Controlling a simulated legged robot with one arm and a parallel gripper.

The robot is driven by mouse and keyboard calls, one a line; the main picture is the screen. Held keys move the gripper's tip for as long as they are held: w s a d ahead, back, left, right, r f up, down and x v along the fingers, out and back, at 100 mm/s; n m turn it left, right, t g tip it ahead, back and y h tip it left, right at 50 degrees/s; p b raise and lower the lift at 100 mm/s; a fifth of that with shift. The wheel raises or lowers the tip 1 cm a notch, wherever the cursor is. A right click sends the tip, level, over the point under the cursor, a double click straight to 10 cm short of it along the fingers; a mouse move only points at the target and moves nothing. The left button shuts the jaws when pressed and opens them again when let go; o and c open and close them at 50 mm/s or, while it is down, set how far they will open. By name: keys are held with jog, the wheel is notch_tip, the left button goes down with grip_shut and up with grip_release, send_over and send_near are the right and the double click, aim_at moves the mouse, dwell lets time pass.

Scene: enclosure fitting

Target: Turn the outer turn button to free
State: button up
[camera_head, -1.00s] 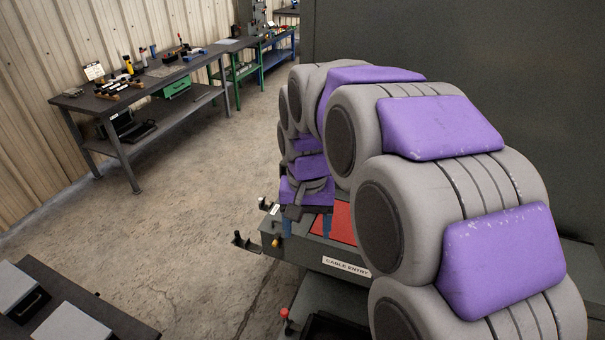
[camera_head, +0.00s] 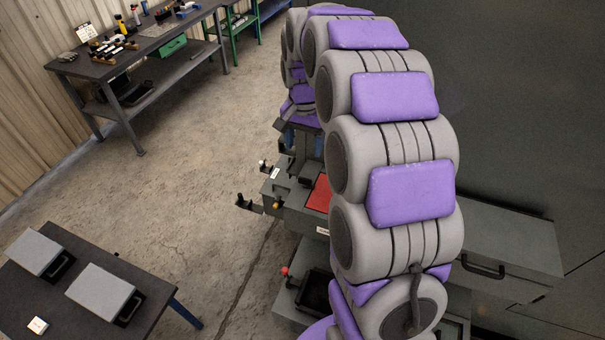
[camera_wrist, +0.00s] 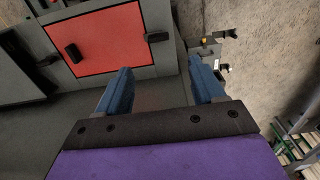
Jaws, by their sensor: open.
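A red panel (camera_wrist: 98,40) sits in a grey enclosure (camera_wrist: 165,52) in the wrist view. One dark turn button (camera_wrist: 73,52) lies on the panel's face. Another dark turn button (camera_wrist: 157,37) lies across the panel's right edge. I cannot tell for sure which is the outer one. My gripper (camera_wrist: 160,72) is open and empty, its blue fingers apart below the panel in the picture, touching neither button. In the head view the red panel (camera_head: 318,194) is partly hidden by my arm, and my gripper's blue fingers (camera_head: 303,138) show just above the enclosure.
A bracket (camera_head: 248,203) and a yellow knob (camera_head: 277,205) stick out on the enclosure's left side. A red knob (camera_head: 286,271) stands lower. A low table (camera_head: 150,290) with grey boxes is at lower left. A workbench (camera_head: 100,68) stands at the back. The floor between is clear.

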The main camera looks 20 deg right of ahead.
send_over(303, 179)
jog(key=d, duration=0.1)
notch_tip(303, 179, down, 5)
jog(key=f, duration=0.2)
jog(key=f+p, duration=0.1)
jog(key=f, duration=0.2)
jog(key=a+f+p, duration=0.1)
jog(key=f, duration=0.1)
jog(key=shift+f, duration=0.3)
jog(key=shift+d, duration=0.4)
jog(key=shift+c, duration=0.7)
jog(key=shift+a, duration=0.15)
jog(key=c, duration=0.9)
